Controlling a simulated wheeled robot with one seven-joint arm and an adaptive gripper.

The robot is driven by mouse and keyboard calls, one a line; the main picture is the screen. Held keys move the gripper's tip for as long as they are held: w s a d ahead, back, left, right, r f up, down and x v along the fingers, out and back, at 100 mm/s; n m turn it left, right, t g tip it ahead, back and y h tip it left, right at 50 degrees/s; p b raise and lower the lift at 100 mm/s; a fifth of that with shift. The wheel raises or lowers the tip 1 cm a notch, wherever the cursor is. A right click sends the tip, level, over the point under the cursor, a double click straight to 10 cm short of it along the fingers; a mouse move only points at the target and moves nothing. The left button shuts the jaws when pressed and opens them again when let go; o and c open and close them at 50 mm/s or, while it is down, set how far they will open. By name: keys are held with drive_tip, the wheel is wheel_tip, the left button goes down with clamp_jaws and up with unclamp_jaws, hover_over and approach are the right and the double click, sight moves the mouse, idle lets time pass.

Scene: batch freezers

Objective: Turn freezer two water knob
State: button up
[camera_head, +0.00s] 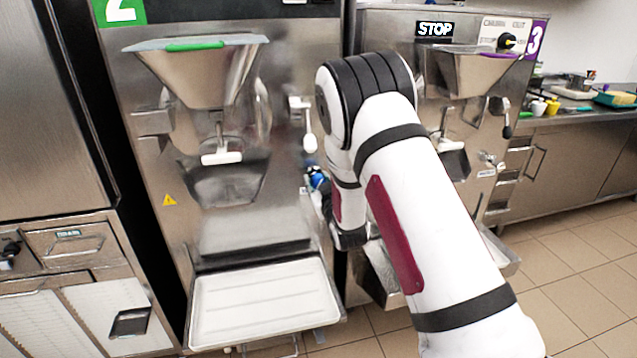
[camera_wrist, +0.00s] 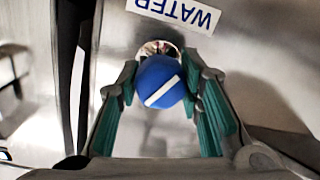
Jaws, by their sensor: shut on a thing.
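Freezer two (camera_head: 132,75), with a green "2" sign, stands left of centre in the head view. Its blue water knob (camera_head: 317,178) shows partly, at the freezer's right edge beside my arm. In the wrist view the knob (camera_wrist: 160,82) is a round blue ball with a slanted white stripe, below an upside-down "WATER" label (camera_wrist: 177,12). My gripper (camera_wrist: 163,95) has its green-padded fingers on both sides of the knob, shut on it. In the head view my gripper is mostly hidden behind my arm.
A white tray (camera_head: 265,308) sits low at the front of freezer two. A white-handled lever (camera_head: 309,143) hangs above the knob. Freezer three (camera_head: 480,25) stands close on the right, partly behind my arm. Tiled floor (camera_head: 570,270) is open at the right.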

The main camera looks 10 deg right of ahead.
drive_tip(key=o, duration=1.2)
drive_tip(key=shift+c, duration=0.2)
drive_tip(key=shift+s, duration=0.1)
drive_tip(key=s, duration=1.2)
drive_tip(key=shift+d+r, duration=0.15)
drive_tip(key=shift+r, duration=0.2)
drive_tip(key=shift+w, duration=0.1)
